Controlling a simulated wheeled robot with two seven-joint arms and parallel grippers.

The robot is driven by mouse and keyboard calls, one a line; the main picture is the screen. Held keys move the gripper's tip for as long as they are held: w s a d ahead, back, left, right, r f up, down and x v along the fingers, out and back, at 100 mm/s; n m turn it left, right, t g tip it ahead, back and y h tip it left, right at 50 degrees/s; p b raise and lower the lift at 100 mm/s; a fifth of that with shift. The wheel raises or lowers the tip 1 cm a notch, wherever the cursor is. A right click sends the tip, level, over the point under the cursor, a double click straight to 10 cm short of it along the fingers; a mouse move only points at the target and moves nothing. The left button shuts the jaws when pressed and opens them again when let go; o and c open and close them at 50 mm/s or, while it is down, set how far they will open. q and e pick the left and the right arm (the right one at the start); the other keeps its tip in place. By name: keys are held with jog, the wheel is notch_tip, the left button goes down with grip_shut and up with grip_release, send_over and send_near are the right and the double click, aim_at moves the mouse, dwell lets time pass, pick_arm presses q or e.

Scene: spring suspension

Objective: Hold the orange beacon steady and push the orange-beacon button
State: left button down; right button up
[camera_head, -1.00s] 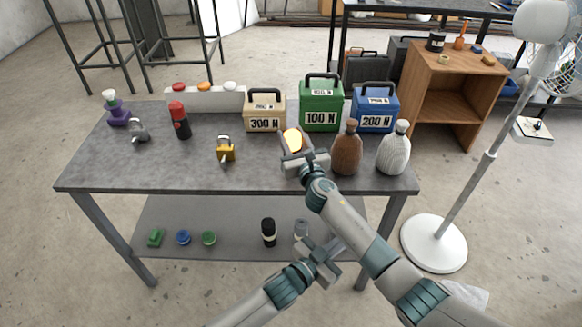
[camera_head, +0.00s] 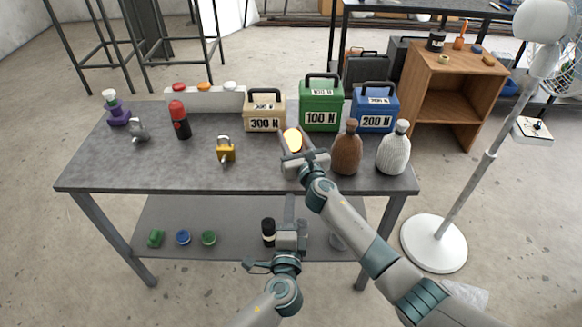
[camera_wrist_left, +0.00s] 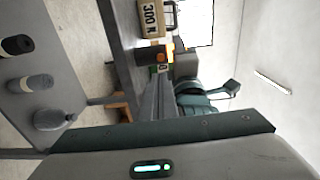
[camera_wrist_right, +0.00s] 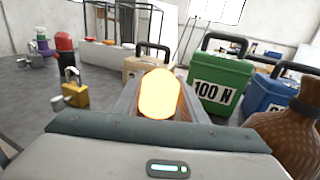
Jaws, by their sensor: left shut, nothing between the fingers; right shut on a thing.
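The orange beacon (camera_head: 293,139) glows on the table; in the right wrist view its bright dome (camera_wrist_right: 160,94) stands between my fingers. My right gripper (camera_head: 296,154) is shut on it. A white panel (camera_head: 203,101) at the table's back left carries a red, an orange (camera_head: 204,87) and a white dome-shaped button. My left gripper (camera_head: 290,200) is shut and empty, in front of the table's front edge, apart from the panel and beacon. In the left wrist view, the beacon (camera_wrist_left: 168,50) shows beyond the fingers. The beacon's base is mostly hidden.
A padlock (camera_head: 226,149), red-black bottle (camera_head: 180,119), small grey item (camera_head: 138,130) and purple item (camera_head: 117,112) stand left. Boxes marked 300 N (camera_head: 265,111), 100 N (camera_head: 321,103) and 200 N (camera_head: 375,107) stand behind; brown (camera_head: 346,150) and white (camera_head: 393,149) bottles stand right.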

pick_arm(q)
jog(key=shift+a+r, duration=0.15)
jog(key=shift+w, duration=0.1)
jog(key=w, duration=1.3)
jog(key=shift+w+d+f, duration=0.2)
jog(key=shift+w+d, duration=0.05)
jog(key=shift+w, duration=0.15)
jog(key=shift+w, duration=1)
jog(key=shift+r, duration=0.1)
pick_arm(e)
jog(key=shift+s+a+f, duration=0.1)
jog(key=shift+a, duration=0.05)
